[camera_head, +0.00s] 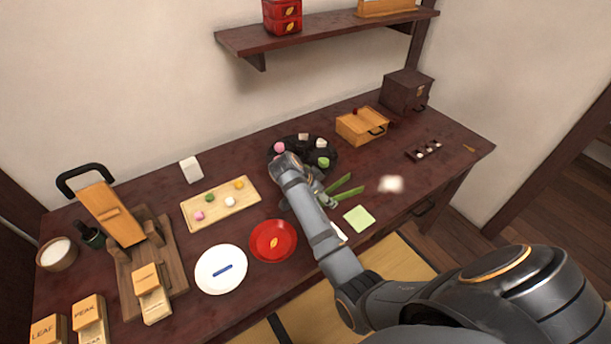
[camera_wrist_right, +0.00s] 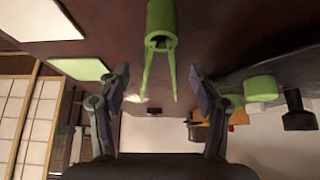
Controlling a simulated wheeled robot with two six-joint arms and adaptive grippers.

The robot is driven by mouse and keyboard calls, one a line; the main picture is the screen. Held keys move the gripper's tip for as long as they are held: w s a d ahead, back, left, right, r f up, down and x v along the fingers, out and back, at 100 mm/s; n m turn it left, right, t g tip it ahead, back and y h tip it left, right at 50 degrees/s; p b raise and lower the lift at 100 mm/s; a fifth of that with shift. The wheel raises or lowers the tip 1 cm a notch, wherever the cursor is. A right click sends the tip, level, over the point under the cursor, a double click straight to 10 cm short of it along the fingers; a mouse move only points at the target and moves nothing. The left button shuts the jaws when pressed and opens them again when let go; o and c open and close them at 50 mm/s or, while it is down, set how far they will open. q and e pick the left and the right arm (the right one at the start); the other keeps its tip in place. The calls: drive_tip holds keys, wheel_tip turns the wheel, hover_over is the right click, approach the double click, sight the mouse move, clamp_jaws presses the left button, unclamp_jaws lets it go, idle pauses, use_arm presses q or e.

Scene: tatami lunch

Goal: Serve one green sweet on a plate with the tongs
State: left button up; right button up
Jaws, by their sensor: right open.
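Green tongs (camera_head: 346,187) lie on the dark table beside the black tray (camera_head: 273,168). In the right wrist view the tongs (camera_wrist_right: 160,22) lie between the spread fingers of my right gripper (camera_wrist_right: 160,88), with a gap on both sides. My right gripper (camera_head: 316,190) is open and empty, low at the tongs, partly hidden by its arm. A green sweet (camera_head: 323,162) sits on the black tray with pink and pale ones. Another green sweet (camera_head: 209,197) is on the wooden board (camera_head: 235,208). A white plate (camera_head: 207,279) holds a small blue bar; a red plate (camera_head: 262,252) lies beside it.
A green square (camera_head: 359,218) lies right of my forearm. A wooden box (camera_head: 361,126) and a small dark tray (camera_head: 413,155) stand farther right. A blurred white patch (camera_head: 390,184) shows near the tongs. A wooden stand (camera_head: 122,222) and labelled blocks (camera_head: 88,315) occupy the left.

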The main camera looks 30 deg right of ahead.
drive_tip(key=shift+d+f, duration=0.4)
drive_tip(key=shift+f, duration=0.2)
drive_tip(key=c, duration=0.7)
drive_tip(key=shift+r, duration=0.1)
wheel_tip(320, 180, up, 12)
drive_tip(key=p, duration=1.1)
drive_tip(key=shift+p, duration=0.35)
drive_tip(key=shift+w, duration=0.1)
